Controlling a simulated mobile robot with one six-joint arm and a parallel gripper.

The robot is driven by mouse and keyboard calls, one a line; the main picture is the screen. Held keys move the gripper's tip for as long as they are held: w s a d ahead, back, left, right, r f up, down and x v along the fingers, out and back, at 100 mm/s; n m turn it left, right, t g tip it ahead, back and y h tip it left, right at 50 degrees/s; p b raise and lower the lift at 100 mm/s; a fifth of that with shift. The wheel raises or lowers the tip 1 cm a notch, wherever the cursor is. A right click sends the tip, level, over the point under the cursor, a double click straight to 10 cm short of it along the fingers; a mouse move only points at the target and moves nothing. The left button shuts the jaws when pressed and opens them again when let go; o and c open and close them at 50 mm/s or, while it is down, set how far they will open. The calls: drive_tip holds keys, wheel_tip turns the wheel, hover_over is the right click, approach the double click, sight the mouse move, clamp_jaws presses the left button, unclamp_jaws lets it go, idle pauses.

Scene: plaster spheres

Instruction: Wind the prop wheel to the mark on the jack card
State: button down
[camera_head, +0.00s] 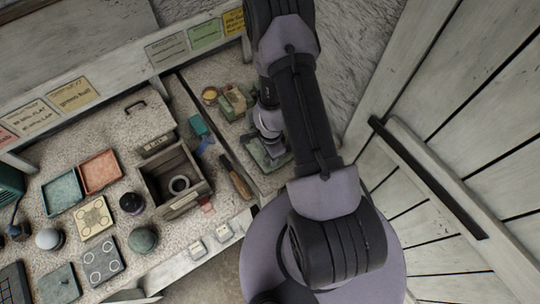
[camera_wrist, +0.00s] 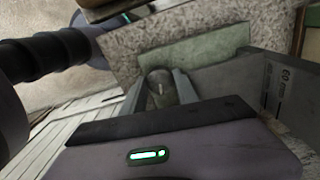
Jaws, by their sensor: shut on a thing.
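My gripper (camera_head: 272,148) reaches down at the back right of the bench, over a green plate (camera_head: 268,160). In the wrist view its two fingers (camera_wrist: 160,95) are shut on a small rounded grey-brown piece with a pale line on it, which I take as the prop wheel (camera_wrist: 160,82). The green plate (camera_wrist: 205,45) lies just behind it there. In the head view my arm and gripper hide the wheel. Cards hang on the back rail: a grey one (camera_head: 166,52), a green one (camera_head: 204,33) and a yellow one (camera_head: 233,20). I cannot read which is the jack card.
A wooden box (camera_head: 175,180) with a ring inside stands left of my gripper, and a wooden-handled tool (camera_head: 235,177) lies between. Small blocks (camera_head: 235,100) sit close behind the gripper. Trays (camera_head: 100,171), tiles and spheres (camera_head: 143,239) fill the left. A plank wall (camera_head: 460,130) rises right.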

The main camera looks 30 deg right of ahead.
drive_tip(key=m, duration=0.3)
drive_tip(key=shift+s+a+m, duration=0.1)
drive_tip(key=shift+a+m, duration=0.05)
drive_tip(key=shift+m, duration=0.15)
idle(1.0)
drive_tip(key=shift+m, duration=0.5)
drive_tip(key=m, duration=0.2)
drive_tip(key=shift+d+m, duration=0.25)
drive_tip(key=shift+m, duration=0.05)
drive_tip(key=m, duration=0.4)
drive_tip(key=shift+m, duration=1.8)
drive_tip(key=shift+a, duration=0.1)
